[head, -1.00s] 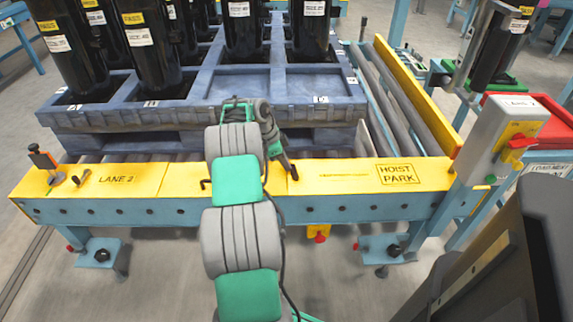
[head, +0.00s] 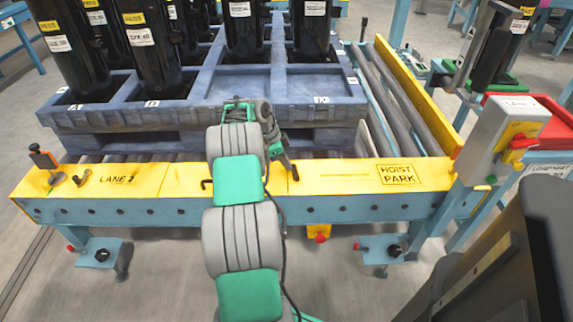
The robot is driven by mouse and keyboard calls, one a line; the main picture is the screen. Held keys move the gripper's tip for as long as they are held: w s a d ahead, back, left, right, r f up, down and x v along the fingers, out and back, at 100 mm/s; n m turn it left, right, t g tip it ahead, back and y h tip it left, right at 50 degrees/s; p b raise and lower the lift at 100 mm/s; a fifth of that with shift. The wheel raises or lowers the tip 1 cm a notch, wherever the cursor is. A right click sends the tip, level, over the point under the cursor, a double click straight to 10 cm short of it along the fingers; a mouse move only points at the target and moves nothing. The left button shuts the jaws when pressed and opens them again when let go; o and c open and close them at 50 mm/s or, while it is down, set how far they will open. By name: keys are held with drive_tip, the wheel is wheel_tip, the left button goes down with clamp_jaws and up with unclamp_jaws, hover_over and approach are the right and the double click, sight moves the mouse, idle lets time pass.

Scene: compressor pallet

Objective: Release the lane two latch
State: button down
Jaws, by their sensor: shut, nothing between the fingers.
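The yellow-topped rail with the "LANE 2" lettering (head: 116,180) runs across the front of the conveyor. A small dark hook (head: 206,185) shows on the rail just left of my arm. I cannot tell which of these is the latch. My gripper (head: 293,173) points down at the rail's back edge, right of the hook and well right of the lettering. It is shut and empty. My arm hides part of the rail.
A blue-grey pallet (head: 235,83) with several black cylinders stands on the rollers behind the rail. "HOIST PARK" (head: 398,175) is marked at right. A grey control box with a red knob (head: 517,148) stands at the right end. A yellow guard (head: 415,90) runs along the right rollers.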

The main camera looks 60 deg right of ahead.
sight(279, 172)
idle(0.4)
drive_tip(key=shift+w+a, duration=0.3)
drive_tip(key=shift+w, duration=0.05)
drive_tip(key=w+a, duration=0.1)
drive_tip(key=w, duration=0.1)
drive_tip(key=shift+w+a+r+b, duration=0.2)
drive_tip(key=shift+w+a+b, duration=0.15)
drive_tip(key=shift+w+b, duration=0.05)
drive_tip(key=p+v, duration=0.3)
drive_tip(key=v, duration=0.6)
drive_tip(key=shift+a+r, duration=0.15)
drive_tip(key=shift+r, duration=0.15)
